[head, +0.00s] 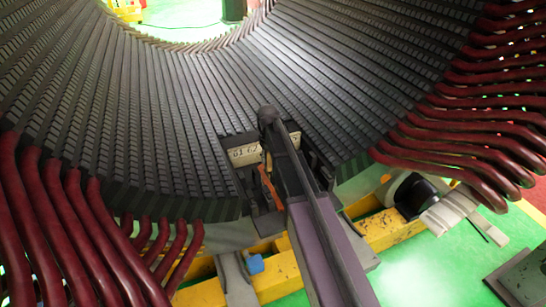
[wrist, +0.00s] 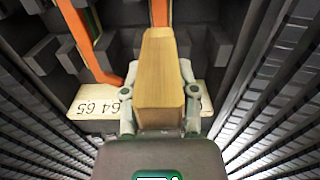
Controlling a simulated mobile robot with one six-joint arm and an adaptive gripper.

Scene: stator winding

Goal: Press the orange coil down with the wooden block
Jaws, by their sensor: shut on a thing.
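My gripper (wrist: 159,80) is shut on the wooden block (wrist: 160,102) in the wrist view, with one finger on each side of it. The block is pale and long, and it points away from the wrist. The orange coil shows as one slanting strip (wrist: 87,38) left of the block and another strip (wrist: 160,13) behind its far end. I cannot tell whether block and coil touch. In the head view a short piece of the orange coil (head: 269,187) shows beside my arm. My arm hides the block there, and I cannot make out the gripper's fingers.
The dark slotted stator wall (head: 120,110) curves around the work spot. A pale numbered plate (wrist: 98,109) lies beside the block, and it also shows in the head view (head: 245,153). Dark red coils (head: 75,220) stand at the left and right. A yellow beam (head: 390,230) runs below.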

